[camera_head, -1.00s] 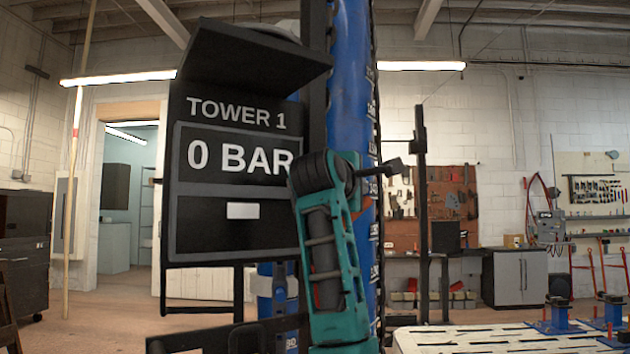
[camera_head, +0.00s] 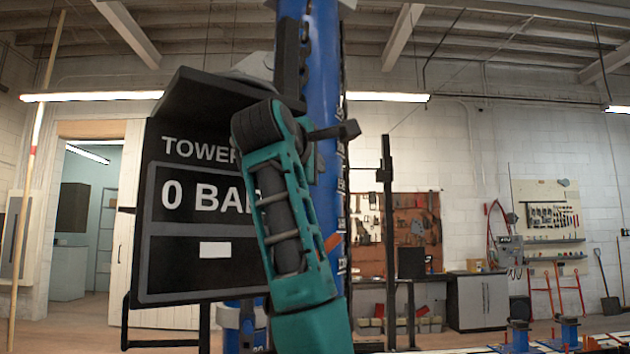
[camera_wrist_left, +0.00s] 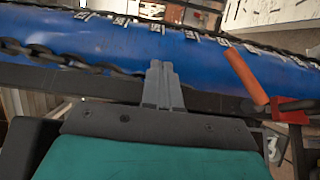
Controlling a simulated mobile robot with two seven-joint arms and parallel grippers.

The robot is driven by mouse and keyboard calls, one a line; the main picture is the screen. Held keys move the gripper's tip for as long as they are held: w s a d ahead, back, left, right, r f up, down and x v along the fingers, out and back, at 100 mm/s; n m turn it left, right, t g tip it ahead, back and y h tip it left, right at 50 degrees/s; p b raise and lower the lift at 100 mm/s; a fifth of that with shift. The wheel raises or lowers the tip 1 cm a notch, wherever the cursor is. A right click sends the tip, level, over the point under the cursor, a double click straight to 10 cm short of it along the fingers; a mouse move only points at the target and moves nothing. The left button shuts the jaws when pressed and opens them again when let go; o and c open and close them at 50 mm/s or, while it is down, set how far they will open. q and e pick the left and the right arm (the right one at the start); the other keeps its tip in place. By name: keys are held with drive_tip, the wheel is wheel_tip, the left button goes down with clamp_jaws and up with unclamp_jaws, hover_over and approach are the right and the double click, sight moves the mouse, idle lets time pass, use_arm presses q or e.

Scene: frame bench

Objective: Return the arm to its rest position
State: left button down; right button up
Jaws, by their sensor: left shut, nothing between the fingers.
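My left arm, teal with dark joints, rises from the bottom of the head view in front of the tower and bends at a dark joint. A short dark part of it sticks out to the right across the blue column (camera_head: 322,60). I cannot pick out the fingertips there. In the left wrist view my left gripper (camera_wrist_left: 163,72) has its two grey fingers together, empty. They show against the column's lower edge in that view; I cannot tell how far apart they are from it. My right gripper is out of view.
An orange-red handle (camera_wrist_left: 246,76) lies beside the fingers. A chain (camera_wrist_left: 60,58) runs along the column. A bench with blue fixtures (camera_head: 568,330) is at lower right.

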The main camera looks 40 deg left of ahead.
use_arm(q)
drive_tip(key=shift+w, duration=0.1)
idle(0.5)
